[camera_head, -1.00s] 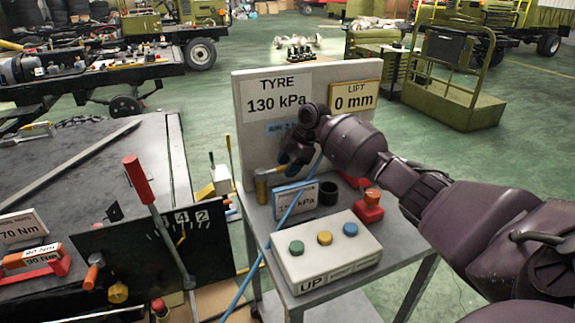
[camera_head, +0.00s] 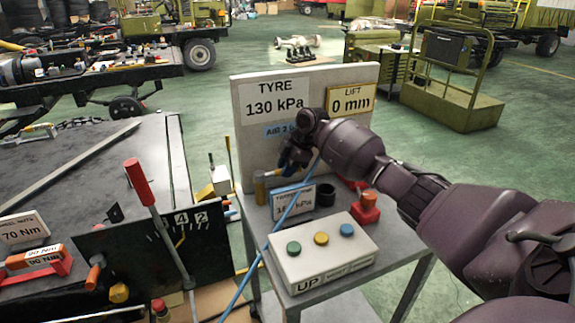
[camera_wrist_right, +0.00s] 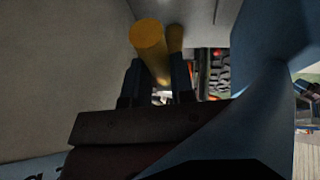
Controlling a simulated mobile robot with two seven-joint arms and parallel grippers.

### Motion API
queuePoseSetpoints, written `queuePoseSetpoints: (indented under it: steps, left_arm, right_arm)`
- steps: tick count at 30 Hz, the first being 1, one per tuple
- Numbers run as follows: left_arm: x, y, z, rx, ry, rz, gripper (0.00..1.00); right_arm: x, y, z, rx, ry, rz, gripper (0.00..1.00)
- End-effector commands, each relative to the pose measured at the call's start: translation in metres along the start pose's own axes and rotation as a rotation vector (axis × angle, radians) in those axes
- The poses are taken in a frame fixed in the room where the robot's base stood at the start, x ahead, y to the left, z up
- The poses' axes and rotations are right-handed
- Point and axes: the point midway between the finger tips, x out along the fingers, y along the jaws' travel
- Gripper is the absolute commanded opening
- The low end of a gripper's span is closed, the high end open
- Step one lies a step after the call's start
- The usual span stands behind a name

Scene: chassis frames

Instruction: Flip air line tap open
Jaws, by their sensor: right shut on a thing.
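The air line tap (camera_head: 261,188) is a yellow-brass piece at the foot of the pale panel, on the grey stand. My right gripper (camera_head: 287,168) reaches in from the right and is shut on the tap. In the right wrist view, the yellow cylinder (camera_wrist_right: 150,42) lies between the dark fingers (camera_wrist_right: 158,82), with a second yellow piece just behind. A blue air line (camera_head: 262,250) runs down past the stand's left side. The gripper hides much of the tap, and I cannot tell its lever's angle. My left gripper is not in view.
The panel (camera_head: 243,130) stands close behind the gripper, with signs reading TYRE 130 kPa and LIFT 0 mm. A white button box (camera_head: 310,268), a small kPa sign (camera_head: 305,193) and a red-orange part (camera_head: 366,211) stand nearby. A red-handled lever (camera_head: 150,200) rises at left.

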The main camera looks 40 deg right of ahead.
Motion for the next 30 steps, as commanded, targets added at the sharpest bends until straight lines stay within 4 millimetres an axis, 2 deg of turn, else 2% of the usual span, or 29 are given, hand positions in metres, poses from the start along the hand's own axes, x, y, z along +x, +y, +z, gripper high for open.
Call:
queuePoseSetpoints:
  steps: [1,6,18,24,30]
  left_arm:
    - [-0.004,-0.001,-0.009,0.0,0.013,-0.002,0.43]
    - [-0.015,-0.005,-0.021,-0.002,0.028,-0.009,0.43]
    - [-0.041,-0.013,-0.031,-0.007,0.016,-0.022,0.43]
    - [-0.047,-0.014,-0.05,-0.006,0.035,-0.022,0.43]
    - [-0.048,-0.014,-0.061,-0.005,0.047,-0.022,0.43]
  right_arm:
    - [-0.008,-0.001,-0.003,0.018,-0.002,0.014,0.0]
    - [-0.01,-0.009,-0.006,0.11,-0.021,0.052,0.0]
    - [-0.008,-0.027,-0.01,0.321,-0.069,0.134,0.0]
    - [-0.006,-0.033,-0.011,0.385,-0.083,0.159,0.0]
    - [-0.004,-0.035,-0.012,0.415,-0.091,0.171,0.0]
